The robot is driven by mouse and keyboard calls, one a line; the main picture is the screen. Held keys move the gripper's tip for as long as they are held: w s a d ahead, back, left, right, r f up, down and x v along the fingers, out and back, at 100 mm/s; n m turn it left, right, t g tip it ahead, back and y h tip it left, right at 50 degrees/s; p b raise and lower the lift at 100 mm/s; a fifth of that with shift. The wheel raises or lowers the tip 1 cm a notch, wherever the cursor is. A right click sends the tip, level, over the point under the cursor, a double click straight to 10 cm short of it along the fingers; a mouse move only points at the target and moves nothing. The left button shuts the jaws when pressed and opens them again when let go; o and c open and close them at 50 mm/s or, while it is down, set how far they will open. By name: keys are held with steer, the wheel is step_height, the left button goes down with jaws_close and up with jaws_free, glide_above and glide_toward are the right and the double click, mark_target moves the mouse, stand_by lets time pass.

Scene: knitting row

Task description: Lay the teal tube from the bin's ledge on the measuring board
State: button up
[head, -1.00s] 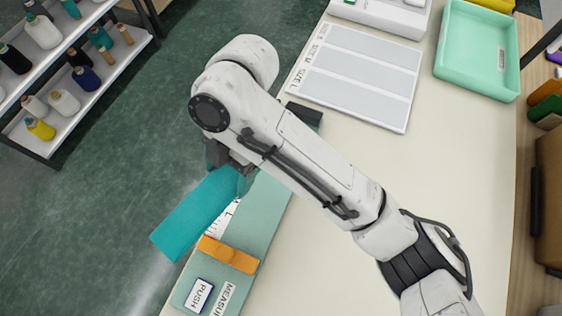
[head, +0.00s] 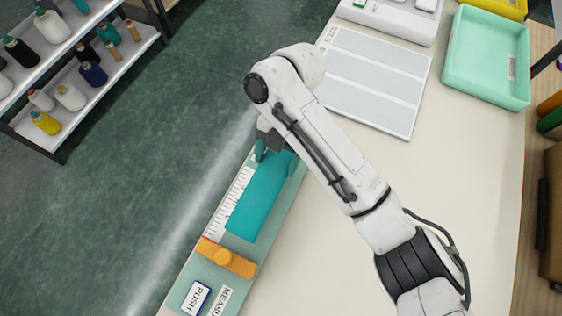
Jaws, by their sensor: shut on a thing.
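The teal tube (head: 258,203) is a flat teal strip. It lies along the pale green measuring board (head: 243,268), beside the white ruler scale (head: 226,208), with its near end close to the orange bar (head: 226,258). I cannot tell whether it touches the board along its whole length. My gripper (head: 268,152) is shut on the tube's far end, and my arm partly hides that end and the jaws. The bin's ledge cannot be made out in this view.
A white size board (head: 372,82) with grey panels lies behind my arm. A mint tray (head: 485,55) stands at the back right. A shelf (head: 82,85) with several cones and bottles stands at the left, across the floor. The table right of my arm is clear.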

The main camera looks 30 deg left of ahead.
mark_target(283, 155)
steer(key=f, duration=0.2)
steer(key=w+f, duration=0.1)
steer(key=shift+d+f, duration=0.2)
steer(key=shift+d, duration=0.05)
steer(key=shift+f, duration=0.45)
steer(key=shift+f, duration=0.1)
steer(key=o, duration=1)
steer(key=shift+o, duration=0.2)
steer(key=v, duration=1.2)
